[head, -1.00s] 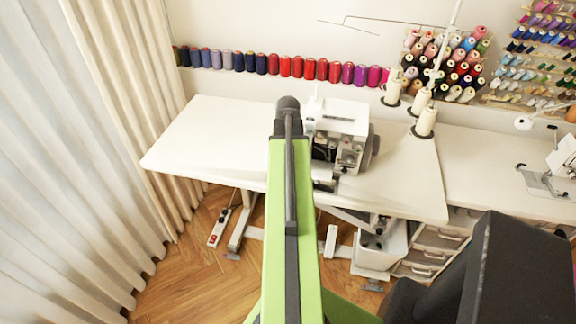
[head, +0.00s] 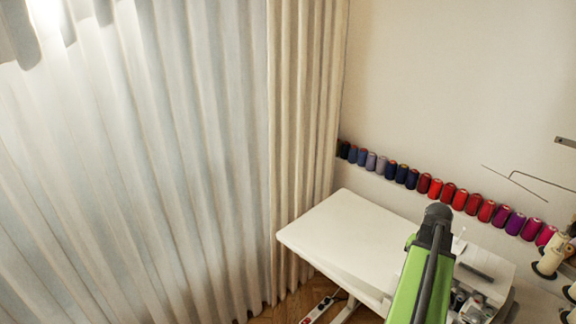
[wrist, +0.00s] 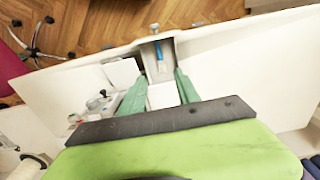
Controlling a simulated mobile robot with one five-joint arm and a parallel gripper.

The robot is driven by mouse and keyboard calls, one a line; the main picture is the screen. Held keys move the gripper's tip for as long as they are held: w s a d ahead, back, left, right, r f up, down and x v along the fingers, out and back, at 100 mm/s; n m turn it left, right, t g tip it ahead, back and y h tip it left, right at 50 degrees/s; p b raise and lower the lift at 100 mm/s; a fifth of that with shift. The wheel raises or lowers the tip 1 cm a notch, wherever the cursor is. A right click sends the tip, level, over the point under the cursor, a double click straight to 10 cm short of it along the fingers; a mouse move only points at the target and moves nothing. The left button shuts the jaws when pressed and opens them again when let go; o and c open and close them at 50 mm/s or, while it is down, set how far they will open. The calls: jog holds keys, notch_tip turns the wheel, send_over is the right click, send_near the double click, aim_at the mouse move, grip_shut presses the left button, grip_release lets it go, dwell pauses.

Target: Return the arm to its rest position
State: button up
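My green arm with a dark rod rises at the lower right of the head view, in front of the white sewing table (head: 340,235). My gripper is hidden in that view. In the wrist view my gripper (wrist: 160,77) has two green fingers set apart, with no held thing visible between them. The fingers are over the white table top (wrist: 240,75). A white sewing machine (wrist: 95,105) lies beside the left finger. It is partly hidden behind my arm in the head view (head: 478,305).
A row of thread spools (head: 433,190) runs along the wall behind the table. Pale curtains (head: 150,170) fill the left. A power strip (head: 318,310) lies on the wooden floor. A chair base (wrist: 38,45) stands beyond the table edge in the wrist view.

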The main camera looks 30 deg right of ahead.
jog(key=w+a+f+n+b, duration=0.2)
jog(key=w+a+n, duration=0.4)
jog(key=w+a, duration=1.55)
jog(key=a+f+n+b, duration=0.1)
jog(key=a+n, duration=0.7)
jog(key=a, duration=1.9)
jog(key=shift+w+a, duration=0.15)
jog(key=shift+a, duration=0.25)
jog(key=shift+f, duration=0.1)
